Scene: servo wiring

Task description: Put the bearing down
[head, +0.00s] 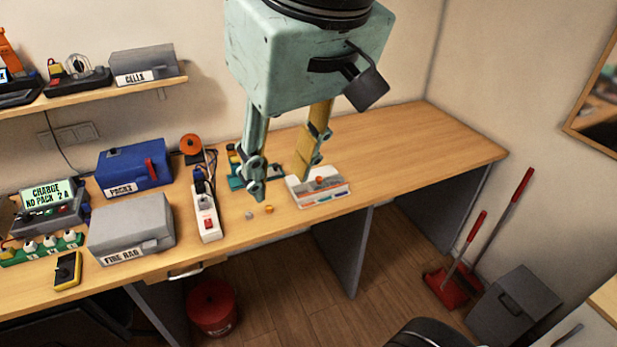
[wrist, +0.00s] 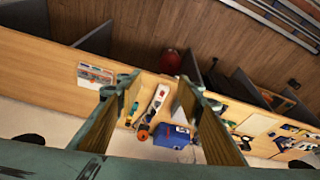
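My gripper (head: 281,184) is above the workbench, pointing down, with its two fingers wide apart. It is open, and I see nothing held between the fingers. In the wrist view the gripper (wrist: 150,106) also shows a clear gap. A small grey round piece (head: 249,215) and a small orange-tan piece (head: 268,209) lie on the bench near its front edge, below the fingertips. Either could be the bearing; they are too small to tell.
A white power strip (head: 206,215) stands left of the small pieces. A teal item (head: 237,180) is partly hidden behind the left finger. The bench's right side is clear.

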